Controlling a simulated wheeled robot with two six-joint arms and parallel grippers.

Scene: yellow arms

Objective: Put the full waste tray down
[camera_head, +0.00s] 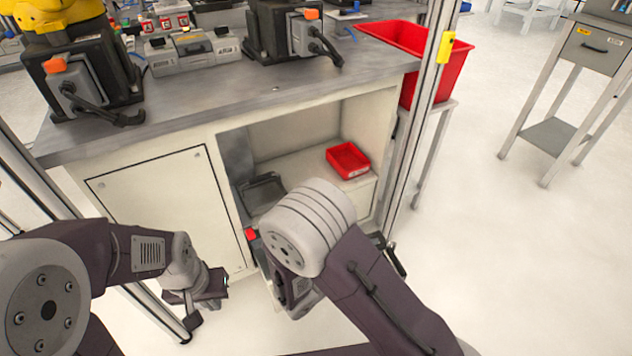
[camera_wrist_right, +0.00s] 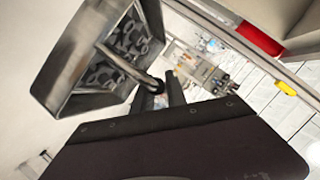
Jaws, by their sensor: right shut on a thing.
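In the right wrist view, the grey metal waste tray (camera_wrist_right: 62,82) is tilted in the picture and holds several grey ring-like scraps (camera_wrist_right: 128,38). In the head view my right gripper is hidden behind my own arm, in front of the open cabinet. My left gripper (camera_head: 205,295) hangs low before the closed cabinet panel, apart from the tray; its jaws are too small to judge.
The open cabinet (camera_head: 300,135) holds a small red bin (camera_head: 348,160) and a dark tray-like thing (camera_head: 262,192), partly hidden by my arm. A metal upright (camera_head: 425,85) and a larger red bin (camera_head: 462,65) stand right of it. The floor (camera_head: 520,240) at right is clear.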

